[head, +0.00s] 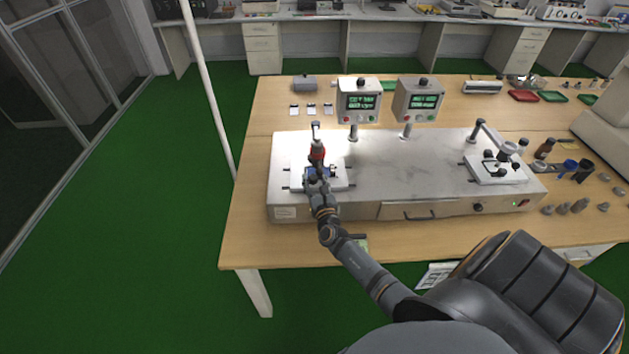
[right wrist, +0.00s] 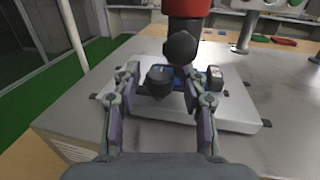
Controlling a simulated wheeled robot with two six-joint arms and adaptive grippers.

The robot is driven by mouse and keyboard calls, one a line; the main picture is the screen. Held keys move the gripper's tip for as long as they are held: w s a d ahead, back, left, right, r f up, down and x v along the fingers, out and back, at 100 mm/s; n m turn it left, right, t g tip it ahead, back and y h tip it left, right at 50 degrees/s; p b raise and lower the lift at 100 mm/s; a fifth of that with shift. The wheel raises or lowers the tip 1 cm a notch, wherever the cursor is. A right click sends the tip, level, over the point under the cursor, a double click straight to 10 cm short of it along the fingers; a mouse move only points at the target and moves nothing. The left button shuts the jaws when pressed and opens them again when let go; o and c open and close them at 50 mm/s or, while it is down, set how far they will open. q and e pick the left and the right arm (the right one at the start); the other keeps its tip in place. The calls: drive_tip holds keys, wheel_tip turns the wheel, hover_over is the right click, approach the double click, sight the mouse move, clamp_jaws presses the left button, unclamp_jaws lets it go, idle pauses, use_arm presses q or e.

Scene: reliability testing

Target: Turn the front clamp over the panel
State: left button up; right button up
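My right gripper (head: 317,184) reaches the near side of the white fixture plate (head: 339,182) at the left end of the grey bench unit. In the right wrist view my right gripper (right wrist: 162,98) has its fingers spread, with a black clamp knob (right wrist: 159,81), apparently the front clamp, between and beyond them. A blue panel (right wrist: 181,76) lies behind this knob, partly hidden. Another dark clamp (right wrist: 215,77) stands at the panel's right. Whether the front clamp lies over the panel's edge is hard to tell. My left gripper is not in view.
A red and black tool head (head: 317,151) hangs over the panel from a post. Two display boxes (head: 358,101) (head: 418,99) stand behind. A second fixture (head: 495,168) sits at the right of the grey unit (head: 400,180), whose middle top is clear.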

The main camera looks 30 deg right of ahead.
clamp_jaws()
